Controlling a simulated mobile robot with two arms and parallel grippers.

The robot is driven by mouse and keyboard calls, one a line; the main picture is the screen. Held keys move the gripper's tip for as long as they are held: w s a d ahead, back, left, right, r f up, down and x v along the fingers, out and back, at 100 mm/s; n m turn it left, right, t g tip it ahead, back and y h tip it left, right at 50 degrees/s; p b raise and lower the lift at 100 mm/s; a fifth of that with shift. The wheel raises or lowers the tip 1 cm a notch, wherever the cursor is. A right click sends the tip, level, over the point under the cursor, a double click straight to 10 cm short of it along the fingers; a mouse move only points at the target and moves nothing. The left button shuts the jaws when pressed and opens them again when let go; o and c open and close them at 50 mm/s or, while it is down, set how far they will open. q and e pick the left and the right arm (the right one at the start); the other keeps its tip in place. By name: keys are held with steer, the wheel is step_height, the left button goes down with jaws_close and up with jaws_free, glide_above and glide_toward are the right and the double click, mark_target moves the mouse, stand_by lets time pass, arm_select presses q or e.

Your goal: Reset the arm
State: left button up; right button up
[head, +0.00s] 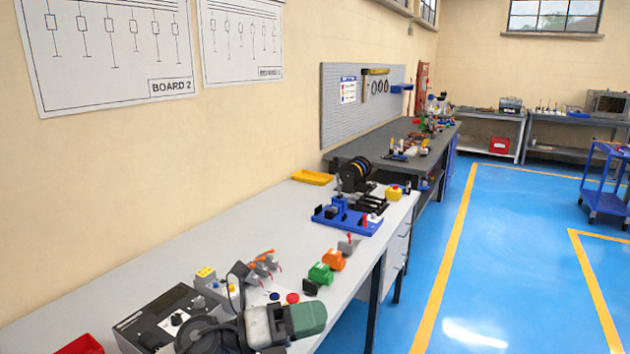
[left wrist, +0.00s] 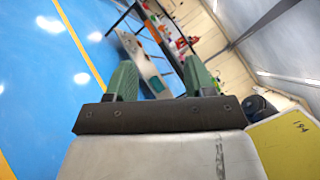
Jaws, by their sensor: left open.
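My left gripper (head: 308,318) is at the bottom of the head view, above the front edge of the near grey bench. Its green fingers overlap in that view. In the left wrist view the gripper (left wrist: 160,80) has its two green fingers apart, with nothing between them. A blue-based fixture with black parts (head: 347,220) sits farther along the bench, well away from the gripper. I cannot tell whether it is the bender or how any arm on it stands. My right gripper is in neither view.
The near bench (head: 150,262) holds a dark control box (head: 168,318), orange (head: 334,260) and green (head: 320,273) blocks, a black reel stand (head: 355,174) and a yellow tray (head: 312,177). A darker bench (head: 385,145) stands beyond.

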arm_select(q)
steer(key=s+a+f+n+t+y, duration=0.2)
steer(key=a+f+n+t+y, duration=0.55)
steer(key=n, duration=0.85)
steer(key=s+a+f+n+t+y, duration=0.1)
steer(key=a+f+n+t+y, duration=0.35)
steer(key=a+n+y, duration=0.8)
steer(key=s+f+n+g+h, duration=0.1)
steer(key=s+f+n+g, duration=0.5)
steer(key=s, duration=0.5)
steer(key=s+f+n+g, duration=0.4)
steer(key=s+f+g, duration=0.35)
steer(key=s, duration=0.35)
step_height(320, 180, down, 29)
steer(key=s+b, duration=0.1)
steer(key=b, duration=0.2)
steer(key=s+a+f+g+b, duration=0.1)
steer(key=s+a+f, duration=0.2)
steer(key=s+f, duration=1.3)
steer(key=shift+f+b, duration=0.4)
steer(key=shift+f, duration=0.45)
